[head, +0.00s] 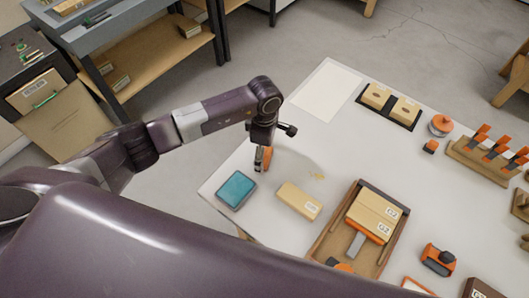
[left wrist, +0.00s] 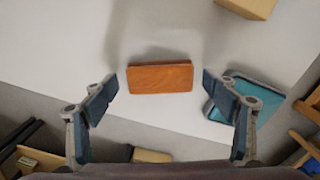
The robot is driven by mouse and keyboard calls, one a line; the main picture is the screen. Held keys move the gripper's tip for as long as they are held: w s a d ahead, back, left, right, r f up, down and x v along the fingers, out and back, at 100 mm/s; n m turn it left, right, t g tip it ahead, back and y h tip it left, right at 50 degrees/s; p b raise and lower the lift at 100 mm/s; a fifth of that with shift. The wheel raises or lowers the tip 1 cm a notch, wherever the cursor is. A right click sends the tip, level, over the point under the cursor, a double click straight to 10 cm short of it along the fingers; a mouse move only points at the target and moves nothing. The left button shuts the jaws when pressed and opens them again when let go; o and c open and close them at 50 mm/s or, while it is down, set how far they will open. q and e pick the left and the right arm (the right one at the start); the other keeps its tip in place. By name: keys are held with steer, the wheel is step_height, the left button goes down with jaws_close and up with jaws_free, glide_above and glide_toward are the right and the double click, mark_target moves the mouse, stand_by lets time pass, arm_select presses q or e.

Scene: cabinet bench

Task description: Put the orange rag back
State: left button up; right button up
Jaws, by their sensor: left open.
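The orange rag (left wrist: 160,77) shows in the left wrist view as a flat orange rectangle on the pale bench top, midway between my two fingers and a little beyond them. My left gripper (head: 263,152) is open, with its fingers spread wide on either side of the rag, pointing down over the bench near its left edge. In the head view the gripper hides most of the rag, and only a bit of orange shows by the fingers. I cannot tell how high the fingers are above the bench. My right gripper is not in view.
A teal-topped shallow tray (head: 236,189) lies close beside the gripper, also in the left wrist view (left wrist: 238,97). A tan box (head: 299,201) and a wooden tray (head: 325,238) with boxes stand to the right. A white sheet (head: 327,91) lies behind on the bench (head: 330,143).

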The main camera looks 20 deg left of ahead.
arm_select(q)
steer(key=shift+r, duration=0.1)
steer(key=shift+r, duration=0.25)
step_height(320, 180, up, 12)
steer(key=b, duration=0.3)
steer(key=shift+f, duration=0.2)
